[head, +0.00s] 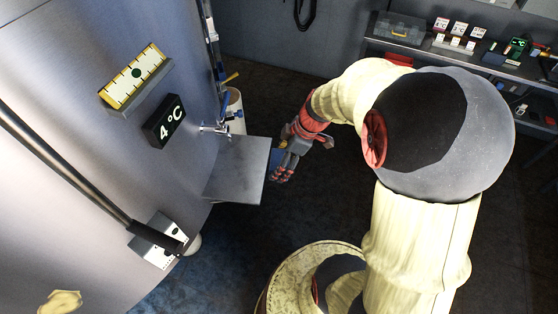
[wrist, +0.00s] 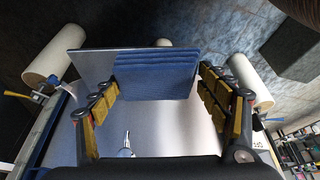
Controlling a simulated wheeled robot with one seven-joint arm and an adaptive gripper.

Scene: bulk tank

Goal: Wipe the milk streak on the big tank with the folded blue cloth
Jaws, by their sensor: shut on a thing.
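The big tank (head: 90,120) fills the left of the head view. A cream-coloured patch (head: 60,302), which looks like the milk streak, shows low on its wall at the bottom left. My gripper (head: 283,165) is beside the outer edge of a grey metal shelf (head: 236,170) at the tank's side. In the wrist view, the folded blue cloth (wrist: 156,76) spans between my gripper's two yellow-padded fingers, its layered folds facing the camera. The gripper is shut on it. In the head view, only a small blue part of the cloth (head: 276,158) shows behind the fingers.
The tank carries a yellow gauge (head: 134,76), a black 4 °C display (head: 165,121) and a long dark bar (head: 65,165) ending at a bracket. A tap (head: 215,129) is behind the shelf. A bench (head: 450,52) with small items stands at the back right. Dark floor lies between.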

